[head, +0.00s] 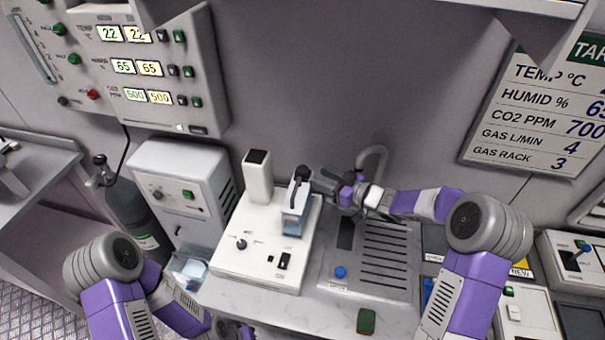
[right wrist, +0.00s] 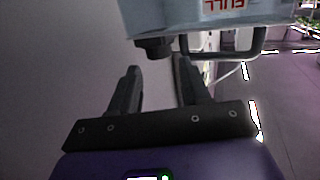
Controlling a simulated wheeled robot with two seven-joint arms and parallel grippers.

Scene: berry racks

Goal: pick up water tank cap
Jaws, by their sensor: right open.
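The water tank (head: 294,222) is a pale blue box standing in the white machine on the counter. A dark cap (head: 301,173) is on its top. In the right wrist view the tank (right wrist: 205,18) appears upside down with red lettering, and its dark cap (right wrist: 155,48) points toward my fingers. My right gripper (head: 316,182) reaches in from the right at cap height. In the wrist view my right gripper (right wrist: 155,70) is open and empty, with the cap just beyond and between its fingertips. I cannot tell whether they touch. My left arm shows at lower left; its jaws are not visible.
The white machine (head: 262,262) has a tall block at its back left. A grooved drainboard (head: 385,255) with a blue round piece (head: 340,271) lies to the right, below a curved faucet (head: 373,155). A dark gas cylinder (head: 133,205) stands at left. The wall is close behind.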

